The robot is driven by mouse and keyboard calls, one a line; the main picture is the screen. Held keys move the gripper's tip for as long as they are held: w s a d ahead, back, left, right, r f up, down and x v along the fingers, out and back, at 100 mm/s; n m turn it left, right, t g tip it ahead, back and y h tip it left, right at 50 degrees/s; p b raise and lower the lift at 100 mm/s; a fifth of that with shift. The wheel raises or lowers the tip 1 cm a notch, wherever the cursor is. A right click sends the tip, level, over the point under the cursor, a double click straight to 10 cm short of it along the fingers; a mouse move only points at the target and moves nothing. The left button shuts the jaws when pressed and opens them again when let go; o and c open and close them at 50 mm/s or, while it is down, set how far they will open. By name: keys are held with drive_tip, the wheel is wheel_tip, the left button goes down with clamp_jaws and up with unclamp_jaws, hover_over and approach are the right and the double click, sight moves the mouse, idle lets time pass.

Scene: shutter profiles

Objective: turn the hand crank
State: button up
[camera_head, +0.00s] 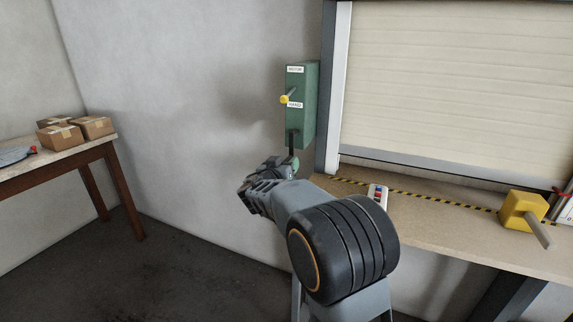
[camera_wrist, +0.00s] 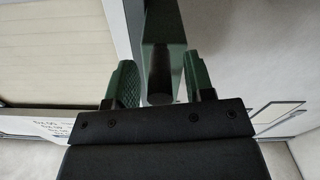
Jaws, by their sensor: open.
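A green box (camera_head: 303,105) is mounted on the wall left of the shutter, with two white labels, the upper reading like MOTOR and the lower like HAND. A lever with a yellow knob (camera_head: 285,99) sticks out just above the lower label. A dark crank part (camera_head: 291,141) shows at the box's lower end, just above my gripper (camera_head: 292,164). In the wrist view my gripper (camera_wrist: 161,82) is open, with a green finger on each side of a dark round-ended bar (camera_wrist: 160,88), likely the crank's handle. Small gaps show beside the bar; contact is hard to tell.
The cream shutter (camera_head: 455,80) is down near a counter (camera_head: 430,218) with a striped edge line. On the counter are a small control unit (camera_head: 378,195) and a yellow block with a grey handle (camera_head: 523,211). A table (camera_head: 60,165) with boxes stands left; floor between is clear.

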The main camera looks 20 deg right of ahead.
clamp_jaws()
idle(0.4)
drive_tip(key=shift+f+b, duration=0.15)
drive_tip(key=shift+b, duration=0.4)
